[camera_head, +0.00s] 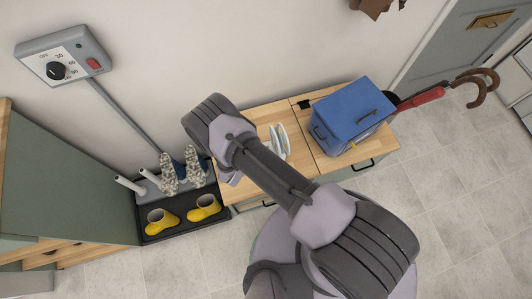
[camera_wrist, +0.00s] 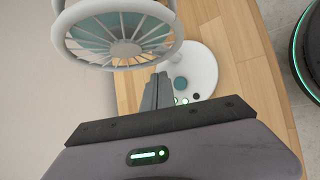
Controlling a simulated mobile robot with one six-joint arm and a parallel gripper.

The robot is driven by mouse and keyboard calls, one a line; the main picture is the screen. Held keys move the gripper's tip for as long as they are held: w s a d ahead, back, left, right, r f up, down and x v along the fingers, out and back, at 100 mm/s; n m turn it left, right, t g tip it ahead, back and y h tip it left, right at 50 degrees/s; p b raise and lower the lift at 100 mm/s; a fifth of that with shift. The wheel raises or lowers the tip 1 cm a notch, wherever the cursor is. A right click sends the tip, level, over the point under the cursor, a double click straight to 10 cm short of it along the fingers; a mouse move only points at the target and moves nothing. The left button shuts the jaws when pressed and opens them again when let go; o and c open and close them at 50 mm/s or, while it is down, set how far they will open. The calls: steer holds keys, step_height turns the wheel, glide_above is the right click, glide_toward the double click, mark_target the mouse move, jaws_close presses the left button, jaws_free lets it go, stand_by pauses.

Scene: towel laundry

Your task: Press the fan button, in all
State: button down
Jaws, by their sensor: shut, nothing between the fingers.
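In the wrist view a white table fan (camera_wrist: 165,48) has a round caged head with thin spokes at the upper left. Its round white base (camera_wrist: 204,62) stands on the wooden top and carries a teal round knob (camera_wrist: 180,84), small green-lit spots and a black spot. My gripper (camera_wrist: 161,77) is shut and empty, its fingertips overlapping the near left edge of the base in the picture, beside the knob. I cannot tell whether they touch. In the head view my arm hides the gripper and most of the fan; some white curved pieces (camera_head: 281,138) show beside the arm.
The wooden cabinet top (camera_head: 262,117) also holds a blue box (camera_head: 350,115) with a handle. At left are a wall control box (camera_head: 63,58) with a dial and red switch, and a dark tray (camera_head: 190,227) with yellow boots (camera_head: 204,208). Umbrellas (camera_head: 425,97) lie at right.

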steer(key=shift+r+p, duration=0.95)
steer(key=shift+r, duration=0.55)
steer(key=shift+f, duration=0.1)
